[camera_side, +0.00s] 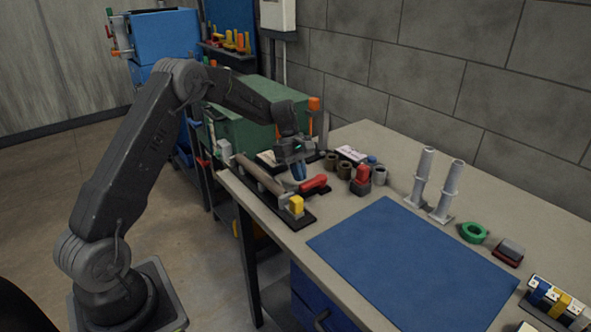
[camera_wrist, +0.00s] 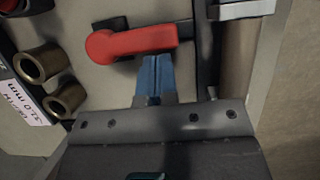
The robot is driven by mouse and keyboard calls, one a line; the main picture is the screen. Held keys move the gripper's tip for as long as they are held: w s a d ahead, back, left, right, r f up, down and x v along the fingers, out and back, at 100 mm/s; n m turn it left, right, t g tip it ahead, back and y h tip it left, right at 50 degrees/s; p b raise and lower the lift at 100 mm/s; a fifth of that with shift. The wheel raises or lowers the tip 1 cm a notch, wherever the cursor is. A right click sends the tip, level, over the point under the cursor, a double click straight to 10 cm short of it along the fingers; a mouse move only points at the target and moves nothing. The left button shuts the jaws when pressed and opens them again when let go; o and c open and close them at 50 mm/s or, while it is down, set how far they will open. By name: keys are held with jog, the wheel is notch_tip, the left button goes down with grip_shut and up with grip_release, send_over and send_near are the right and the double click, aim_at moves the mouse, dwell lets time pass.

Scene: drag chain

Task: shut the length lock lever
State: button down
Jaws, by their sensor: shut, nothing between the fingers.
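The red lock lever (camera_side: 315,183) sits beside a dark fixture (camera_side: 308,220) that carries a long grey bar (camera_side: 258,174) and a yellow block (camera_side: 296,204). In the wrist view the lever (camera_wrist: 130,41) lies crosswise, its wide rounded end at left and its narrower end by the dark rail at right. My gripper (camera_side: 298,172) points down next to the lever, with blue fingertips. In the wrist view my gripper (camera_wrist: 155,68) is shut and empty, its tips just below the lever's middle. I cannot tell whether they touch it.
Brown bushings (camera_wrist: 41,62) and a white label card (camera_wrist: 22,102) lie left of the gripper in the wrist view. A small red-topped part (camera_side: 361,176) stands nearby. A blue mat (camera_side: 410,260) and two upright grey posts (camera_side: 448,190) are further right. A wall runs behind the table.

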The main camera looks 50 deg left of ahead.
aim_at(307, 186)
jog(key=shift+s+d+n+t, duration=0.2)
jog(key=shift+d+n+t, duration=0.15)
jog(key=shift+n, duration=0.35)
dwell(0.3)
jog(key=shift+s+d+n, duration=0.2)
jog(key=shift+d+n, duration=0.25)
jog(key=shift+n, duration=0.35)
jog(key=d+n+t, duration=0.1)
jog(key=d+n, duration=0.1)
jog(key=n, duration=0.1)
jog(key=shift+s+t+y, duration=0.1)
jog(key=shift+t+y, duration=0.2)
jog(key=shift+t, duration=0.05)
jog(key=n, duration=0.1)
jog(key=d+n, duration=0.1)
jog(key=n, duration=0.1)
jog(key=d+n+t+y, duration=0.1)
jog(key=shift+w+d+n, duration=0.15)
jog(key=shift+w+n, duration=0.1)
jog(key=shift+n, duration=0.15)
jog(key=shift+w+d, duration=0.25)
jog(key=shift+d, duration=0.05)
jog(key=s+a, duration=0.1)
jog(key=s, duration=0.1)
jog(key=s+a, duration=0.1)
jog(key=s, duration=0.1)
jog(key=shift+a+r, duration=0.15)
jog(key=v, duration=0.9)
jog(key=shift+d+r, duration=0.25)
jog(key=shift+r, duration=0.1)
